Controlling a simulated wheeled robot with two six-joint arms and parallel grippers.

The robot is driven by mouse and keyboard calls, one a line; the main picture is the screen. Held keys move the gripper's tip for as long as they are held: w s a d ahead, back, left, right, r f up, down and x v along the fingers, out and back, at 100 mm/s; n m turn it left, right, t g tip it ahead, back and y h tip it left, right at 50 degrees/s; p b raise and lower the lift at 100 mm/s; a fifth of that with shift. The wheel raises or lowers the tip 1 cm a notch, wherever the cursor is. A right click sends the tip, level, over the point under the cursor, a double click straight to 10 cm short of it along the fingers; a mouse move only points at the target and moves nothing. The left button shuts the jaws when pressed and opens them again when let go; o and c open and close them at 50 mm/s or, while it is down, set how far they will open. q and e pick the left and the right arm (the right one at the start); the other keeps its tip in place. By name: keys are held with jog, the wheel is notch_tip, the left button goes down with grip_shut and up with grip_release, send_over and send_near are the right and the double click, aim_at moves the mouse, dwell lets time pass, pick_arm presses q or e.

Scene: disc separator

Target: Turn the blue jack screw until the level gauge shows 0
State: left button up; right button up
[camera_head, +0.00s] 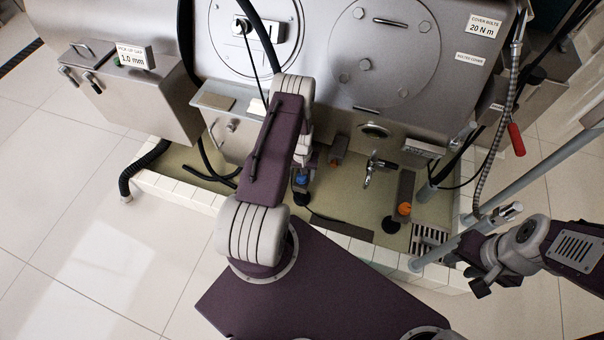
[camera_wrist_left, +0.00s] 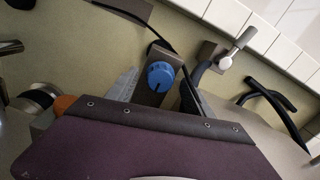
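The blue jack screw (camera_head: 301,181) stands in the shallow tray under the machine, partly hidden by my left arm. Its ribbed blue knob also shows in the left wrist view (camera_wrist_left: 160,75). My left gripper (camera_wrist_left: 158,88) is open, one finger on each side of the knob, with small gaps visible. Whether the fingers are at the knob's height is unclear. In the head view my left gripper is mostly hidden behind its arm. My right gripper (camera_head: 492,286) is at the lower right, away from the screw; its finger gap is unclear. I cannot make out a readable level gauge.
An orange knob (camera_head: 404,209) stands right of the blue one, and a tap (camera_head: 370,171) lies between them. A red-handled hose (camera_head: 516,139) hangs at the right. Black hoses (camera_head: 146,164) lie at the left. The tray has a white tiled rim (camera_head: 170,188).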

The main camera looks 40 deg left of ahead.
pick_arm(q)
jog(key=shift+r, duration=0.1)
notch_tip(320, 180, up, 9)
jog(key=p, duration=0.4)
dwell(0.4)
